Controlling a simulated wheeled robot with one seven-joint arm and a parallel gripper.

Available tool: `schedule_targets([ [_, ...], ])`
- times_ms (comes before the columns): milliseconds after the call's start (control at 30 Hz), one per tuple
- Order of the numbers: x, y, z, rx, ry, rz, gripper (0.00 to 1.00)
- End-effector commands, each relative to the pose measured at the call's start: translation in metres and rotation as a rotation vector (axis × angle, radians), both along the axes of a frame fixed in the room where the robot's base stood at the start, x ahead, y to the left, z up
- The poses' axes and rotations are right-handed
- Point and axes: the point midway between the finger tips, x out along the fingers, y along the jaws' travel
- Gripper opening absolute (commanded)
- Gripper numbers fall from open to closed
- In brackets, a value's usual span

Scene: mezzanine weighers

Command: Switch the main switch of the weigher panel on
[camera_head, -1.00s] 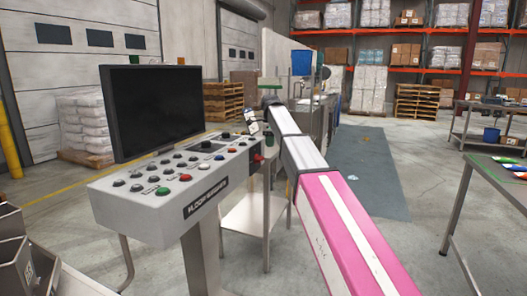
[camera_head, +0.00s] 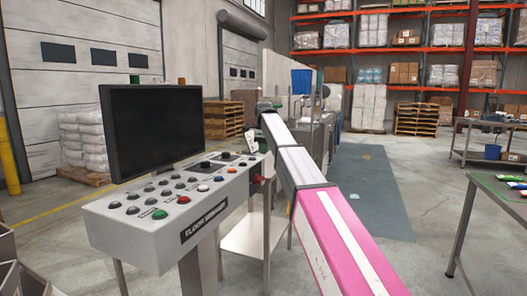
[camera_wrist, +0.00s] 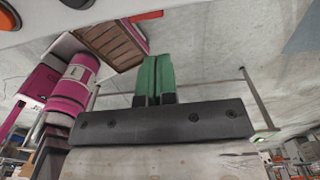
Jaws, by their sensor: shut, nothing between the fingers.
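In the wrist view my gripper (camera_wrist: 153,98) has green fingers together, empty. A pale surface with a red-orange part (camera_wrist: 147,15) and a grey round part (camera_wrist: 77,3) lies just beyond the fingertips.
A metal table (camera_head: 500,200) with coloured items is at the right. Open floor and a grey-green mat (camera_head: 365,190) lie ahead. Pallets and orange racks stand at the back.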

Motion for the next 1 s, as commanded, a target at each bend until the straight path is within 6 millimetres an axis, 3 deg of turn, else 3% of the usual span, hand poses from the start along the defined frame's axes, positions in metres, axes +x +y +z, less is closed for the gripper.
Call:
schedule_targets([
  [300,-0.001,0.0,-0.061,-0.001,0.001,0.0,0.0],
  [500,-0.001,0.0,-0.091,0.0,0.001,0.0,0.0],
  [700,0.0,0.0,-0.106,0.001,-0.001,0.001,0.0],
  [1000,0.0,0.0,-0.108,0.001,-0.001,0.001,0.0],
])
